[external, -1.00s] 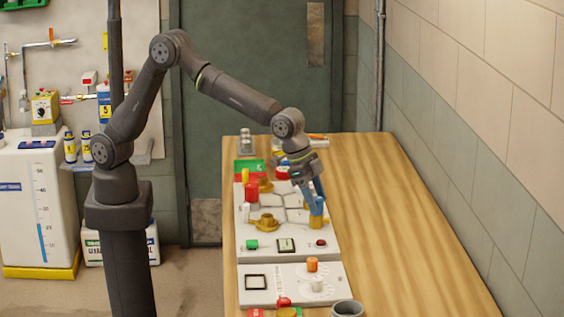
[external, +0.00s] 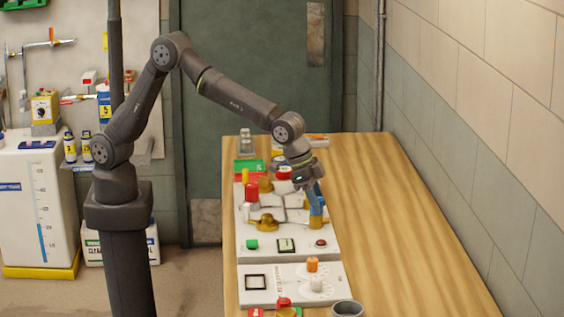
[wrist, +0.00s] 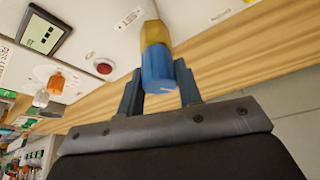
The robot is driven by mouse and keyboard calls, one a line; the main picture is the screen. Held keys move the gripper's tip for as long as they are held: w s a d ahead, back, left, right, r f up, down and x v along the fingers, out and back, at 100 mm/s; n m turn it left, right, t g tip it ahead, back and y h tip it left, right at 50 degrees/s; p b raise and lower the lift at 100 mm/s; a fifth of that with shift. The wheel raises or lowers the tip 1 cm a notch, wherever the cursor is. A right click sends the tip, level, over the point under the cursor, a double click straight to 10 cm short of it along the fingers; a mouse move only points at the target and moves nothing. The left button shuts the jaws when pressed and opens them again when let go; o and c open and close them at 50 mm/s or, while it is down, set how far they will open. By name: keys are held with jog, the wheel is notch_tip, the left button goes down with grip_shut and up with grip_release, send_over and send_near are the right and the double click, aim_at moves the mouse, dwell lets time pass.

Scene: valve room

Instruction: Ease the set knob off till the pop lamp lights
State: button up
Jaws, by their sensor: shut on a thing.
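The set knob (wrist: 158,70) is a blue cap with a pale index mark, on a yellow hexagonal body (wrist: 154,33). My gripper (wrist: 158,85) is shut on the blue cap, one finger on each side. In the external view my gripper (external: 315,200) reaches down to the knob at the right edge of the white valve panel (external: 290,228); the fingers partly hide the cap there. A red round lamp (wrist: 103,67) in a pale ring sits beside the knob and looks dark red, with no clear glow. It also shows in the external view (external: 320,243).
A square display (external: 286,245) and a green button (external: 252,244) are on the same panel. Red and yellow valve fittings (external: 252,193) stand left of my gripper. A second panel (external: 267,294) and a grey cup (external: 347,309) are nearer. The right side of the wooden bench (external: 400,240) is clear.

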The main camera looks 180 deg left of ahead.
jog(key=shift+n, duration=0.3)
jog(key=o, duration=1)
jog(key=shift+r, duration=0.1)
jog(key=v, duration=1.7)
jog(key=shift+w+d+r, duration=0.1)
jog(key=shift+w+d, duration=0.05)
